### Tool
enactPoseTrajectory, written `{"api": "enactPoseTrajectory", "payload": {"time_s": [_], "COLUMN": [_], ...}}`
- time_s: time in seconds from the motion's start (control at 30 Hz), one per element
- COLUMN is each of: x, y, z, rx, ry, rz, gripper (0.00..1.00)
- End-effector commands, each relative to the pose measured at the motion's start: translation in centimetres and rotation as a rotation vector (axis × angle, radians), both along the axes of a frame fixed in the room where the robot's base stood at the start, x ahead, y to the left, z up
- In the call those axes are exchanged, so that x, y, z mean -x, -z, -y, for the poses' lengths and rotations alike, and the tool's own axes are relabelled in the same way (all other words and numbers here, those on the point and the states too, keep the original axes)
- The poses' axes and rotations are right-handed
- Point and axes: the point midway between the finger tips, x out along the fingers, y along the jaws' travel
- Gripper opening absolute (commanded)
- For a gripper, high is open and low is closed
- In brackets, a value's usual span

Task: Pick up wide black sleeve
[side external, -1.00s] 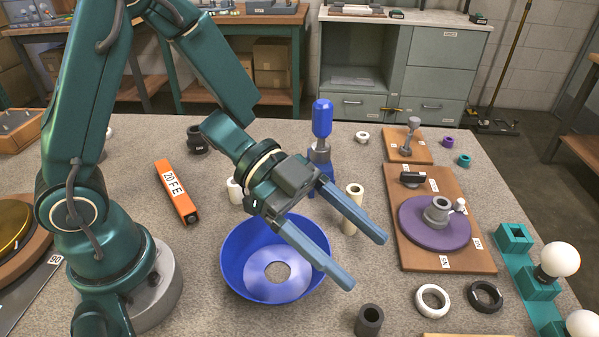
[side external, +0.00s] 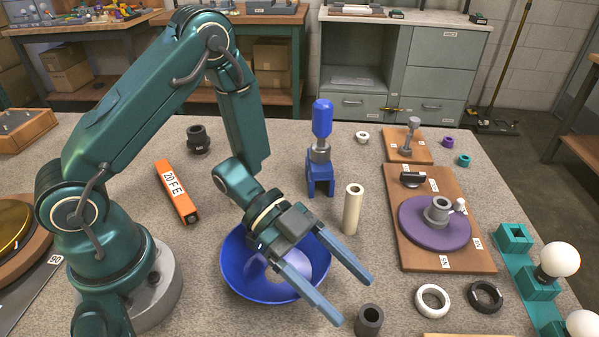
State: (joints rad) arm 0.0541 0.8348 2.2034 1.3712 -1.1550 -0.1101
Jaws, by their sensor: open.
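A short, wide black sleeve (side external: 369,321) stands upright on the table near the front edge, its open bore facing up. My gripper (side external: 355,302) is open and empty. No contact shows, and the exact height of the tips above the table is hard to tell. Another dark collar-like part (side external: 198,141) stands further back on the left.
The blue bowl (side external: 235,272) lies below my gripper. A cream tube (side external: 352,210) stands behind the fingers. White (side external: 421,300) and black (side external: 473,297) rings lie right of the sleeve. A wooden board (side external: 465,262) with a purple disc and a teal bulb rack (side external: 541,290) are further right.

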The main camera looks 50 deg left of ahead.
Motion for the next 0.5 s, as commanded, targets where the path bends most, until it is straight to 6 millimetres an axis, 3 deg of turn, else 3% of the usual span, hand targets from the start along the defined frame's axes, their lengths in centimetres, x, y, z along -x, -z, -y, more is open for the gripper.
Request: {"api": "enactPoseTrajectory", "payload": {"time_s": [0.07,0.3,0.5], "x": [0.1,-0.4,-0.5], "y": [1.0,1.8,1.9], "z": [0.0,2.6,2.8], "rx": [0.0,-0.003,-0.003], "ry": [-0.001,0.003,0.0], "rz": [-0.006,0.0,-0.001], "gripper": [0.76,0.76,0.76]}}
